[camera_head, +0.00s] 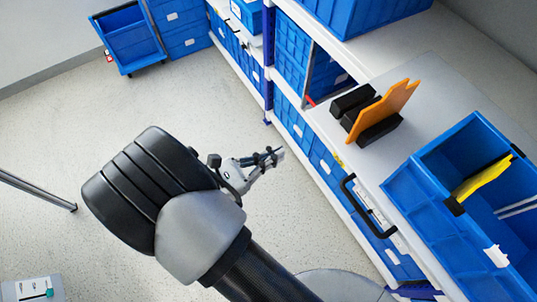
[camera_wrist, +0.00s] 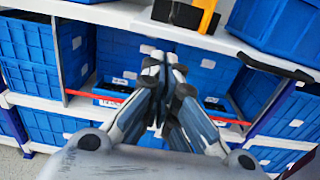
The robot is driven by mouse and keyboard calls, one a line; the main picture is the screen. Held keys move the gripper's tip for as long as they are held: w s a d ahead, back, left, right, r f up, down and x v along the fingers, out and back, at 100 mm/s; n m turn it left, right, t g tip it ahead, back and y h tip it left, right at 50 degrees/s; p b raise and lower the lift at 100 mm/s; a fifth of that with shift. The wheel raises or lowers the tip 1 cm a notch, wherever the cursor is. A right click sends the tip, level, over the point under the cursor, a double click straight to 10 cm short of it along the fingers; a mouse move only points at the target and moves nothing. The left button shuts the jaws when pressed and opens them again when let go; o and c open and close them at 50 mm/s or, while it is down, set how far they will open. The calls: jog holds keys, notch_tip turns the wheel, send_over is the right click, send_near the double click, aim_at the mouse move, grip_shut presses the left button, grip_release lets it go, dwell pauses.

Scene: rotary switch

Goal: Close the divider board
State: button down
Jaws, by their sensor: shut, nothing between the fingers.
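An orange board (camera_head: 385,105) stands tilted on the grey shelf top, between black blocks (camera_head: 376,130); it looks like the divider board, though I cannot be sure. In the wrist view only the lower part of the orange board (camera_wrist: 207,18) shows, at the top edge beside the black blocks (camera_wrist: 180,13). My gripper (camera_head: 275,154) is shut and empty, out over the floor to the left of the shelf and apart from the board. In the wrist view my gripper (camera_wrist: 165,66) points towards the shelf front, below the board.
An open blue crate (camera_head: 425,190) with a yellow piece (camera_head: 482,180) stands right of the board. A black handle (camera_head: 365,205) juts from the shelf front. Blue bins (camera_wrist: 30,55) fill the shelves, with a red bar (camera_wrist: 95,94) across them. The floor (camera_head: 60,150) at left is mostly clear.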

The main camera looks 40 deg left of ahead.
jog(key=b, duration=0.2)
send_near(333, 125)
jog(key=w+f, duration=0.3)
jog(key=w, duration=0.1)
jog(key=shift+s+a+r, duration=0.1)
jog(key=shift+s, duration=0.1)
jog(key=x, duration=2.2)
jog(key=shift+w+p, duration=0.15)
jog(key=shift+p, duration=0.15)
jog(key=shift+s+a, duration=0.1)
jog(key=shift+s, duration=0.1)
jog(key=p+v, duration=0.1)
jog(key=v, duration=1.2)
jog(key=shift+s+p, duration=0.25)
jog(key=shift+p, duration=0.15)
